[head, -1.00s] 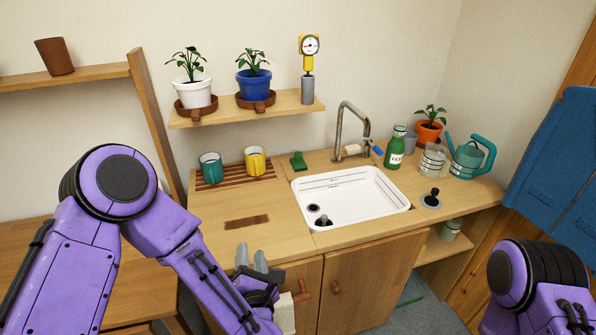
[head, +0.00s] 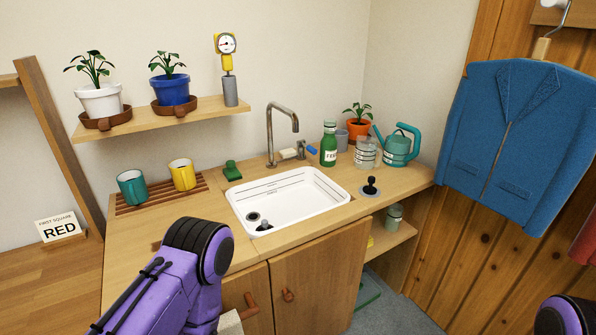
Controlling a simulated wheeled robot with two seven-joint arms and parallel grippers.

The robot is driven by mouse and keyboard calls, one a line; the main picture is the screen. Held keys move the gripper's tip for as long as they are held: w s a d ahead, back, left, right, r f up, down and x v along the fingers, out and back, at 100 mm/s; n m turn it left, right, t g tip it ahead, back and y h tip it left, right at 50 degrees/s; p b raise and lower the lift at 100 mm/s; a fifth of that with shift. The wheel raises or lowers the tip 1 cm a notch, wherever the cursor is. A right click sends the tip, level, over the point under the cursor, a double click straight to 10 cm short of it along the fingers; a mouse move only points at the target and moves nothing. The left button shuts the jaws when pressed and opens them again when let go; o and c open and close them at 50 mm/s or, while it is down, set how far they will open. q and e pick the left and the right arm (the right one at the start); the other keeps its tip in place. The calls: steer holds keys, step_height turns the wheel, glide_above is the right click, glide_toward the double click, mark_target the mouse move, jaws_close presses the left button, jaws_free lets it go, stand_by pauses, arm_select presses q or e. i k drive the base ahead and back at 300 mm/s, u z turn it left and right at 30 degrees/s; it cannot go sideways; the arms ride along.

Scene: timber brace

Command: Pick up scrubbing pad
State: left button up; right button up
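A small dark green pad-like block (head: 232,171) with a raised top, which looks like the scrubbing pad, rests on the wooden counter. It sits behind the sink's left back corner, right of the yellow mug. Nothing is touching it.
The white sink (head: 288,199) has a tall faucet (head: 270,135) behind it. Teal (head: 132,187) and yellow (head: 182,174) mugs stand on a slatted rack. A green bottle (head: 328,146), jar (head: 366,153) and watering can (head: 398,146) stand right. A plant shelf (head: 165,118) overhangs the counter's left.

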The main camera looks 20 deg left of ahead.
mark_target(231, 173)
steer(key=z, duration=1.05)
steer(key=i, duration=1.25)
steer(key=u, duration=3.65)
